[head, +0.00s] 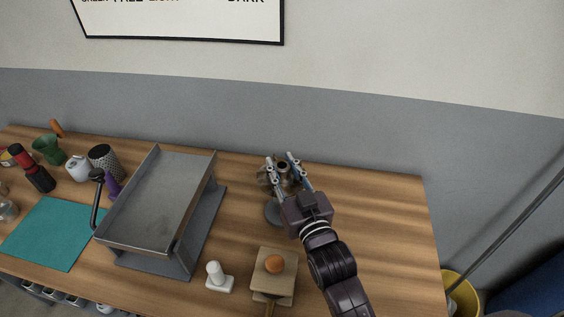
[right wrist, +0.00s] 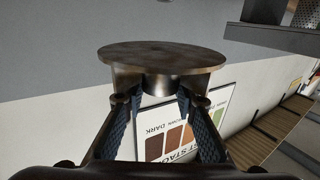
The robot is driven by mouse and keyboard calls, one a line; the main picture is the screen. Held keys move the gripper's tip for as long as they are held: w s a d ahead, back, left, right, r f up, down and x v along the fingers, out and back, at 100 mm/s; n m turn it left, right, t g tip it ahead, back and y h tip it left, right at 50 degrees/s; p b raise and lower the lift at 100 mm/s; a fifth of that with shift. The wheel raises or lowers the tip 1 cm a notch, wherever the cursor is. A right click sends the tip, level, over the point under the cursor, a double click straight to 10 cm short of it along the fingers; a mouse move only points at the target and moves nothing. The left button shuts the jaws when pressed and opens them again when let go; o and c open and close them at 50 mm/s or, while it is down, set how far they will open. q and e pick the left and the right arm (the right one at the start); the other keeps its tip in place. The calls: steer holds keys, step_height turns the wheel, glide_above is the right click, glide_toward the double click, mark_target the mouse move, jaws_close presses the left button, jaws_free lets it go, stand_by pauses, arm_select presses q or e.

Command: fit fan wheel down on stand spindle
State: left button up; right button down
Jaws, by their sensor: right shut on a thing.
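The fan wheel (right wrist: 160,54) is a brown, worn metal disc with a short hub beneath it in the right wrist view. My right gripper (right wrist: 157,98) is shut on it, with its two fingers on either side of the hub. In the head view the wheel (head: 264,180) shows partly between and beside the fingers of my right gripper (head: 281,158), over the back of the table. A round grey base (head: 273,212), likely the stand's, shows just in front of the wheel, partly covered by my gripper. The spindle is hidden, and I cannot tell whether the wheel touches it. My left gripper is not in view.
A large metal tray (head: 165,195) on a grey frame stands left of the gripper. The wooden table (head: 390,220) is clear at right.

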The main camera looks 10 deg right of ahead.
steer(key=shift+f+b, duration=0.65)
steer(key=shift+f, duration=0.7)
steer(key=shift+p, duration=0.85)
stand_by(0.6)
steer(key=shift+f+b, duration=1.65)
steer(key=shift+f, duration=0.9)
steer(key=c, duration=1.5)
jaws_free()
steer(key=shift+o, duration=0.2)
steer(key=shift+f, duration=0.1)
steer(key=s+d, duration=0.1)
steer(key=s, duration=1.1)
steer(key=shift+d, duration=0.3)
